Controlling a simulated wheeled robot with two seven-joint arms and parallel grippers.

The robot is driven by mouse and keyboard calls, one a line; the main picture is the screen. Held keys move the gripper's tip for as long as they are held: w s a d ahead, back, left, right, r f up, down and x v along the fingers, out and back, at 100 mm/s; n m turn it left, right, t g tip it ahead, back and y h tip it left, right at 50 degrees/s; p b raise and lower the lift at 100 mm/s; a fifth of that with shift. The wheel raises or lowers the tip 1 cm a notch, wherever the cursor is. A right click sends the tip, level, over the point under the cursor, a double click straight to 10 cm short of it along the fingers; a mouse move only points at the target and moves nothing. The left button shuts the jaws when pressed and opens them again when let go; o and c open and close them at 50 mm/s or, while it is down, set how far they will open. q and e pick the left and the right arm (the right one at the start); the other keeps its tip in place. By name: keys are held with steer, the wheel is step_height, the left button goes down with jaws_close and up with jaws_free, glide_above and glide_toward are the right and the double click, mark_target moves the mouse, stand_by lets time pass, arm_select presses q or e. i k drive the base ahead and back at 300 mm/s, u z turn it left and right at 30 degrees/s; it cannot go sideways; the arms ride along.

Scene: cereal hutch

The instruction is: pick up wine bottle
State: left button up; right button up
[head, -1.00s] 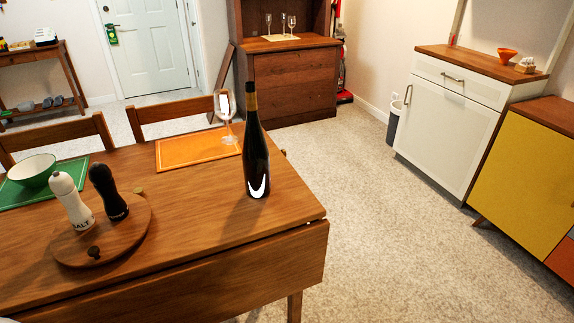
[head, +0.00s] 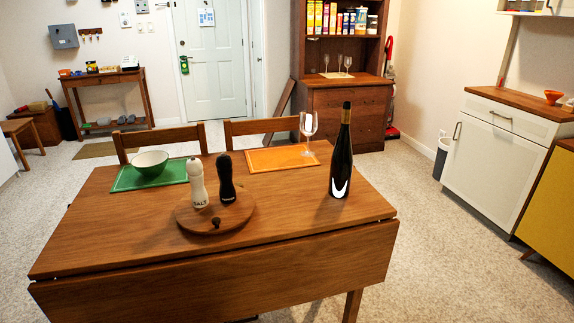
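A dark wine bottle (head: 341,160) with a gold-brown neck and a white label patch stands upright on the wooden table (head: 130,230), near the table's right end. Nothing touches it. Neither of my grippers is in the head view.
A wine glass (head: 308,127) stands on an orange placemat (head: 270,158) left of the bottle. Salt (head: 198,183) and pepper (head: 227,178) mills stand on a round board (head: 240,212). A white bowl (head: 150,163) sits on a green placemat (head: 122,181). Two chairs (head: 160,137) stand behind. Carpet right of the table is clear.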

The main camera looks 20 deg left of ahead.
mark_target(342, 163)
steer(key=u, duration=1.05)
steer(key=i, duration=0.4)
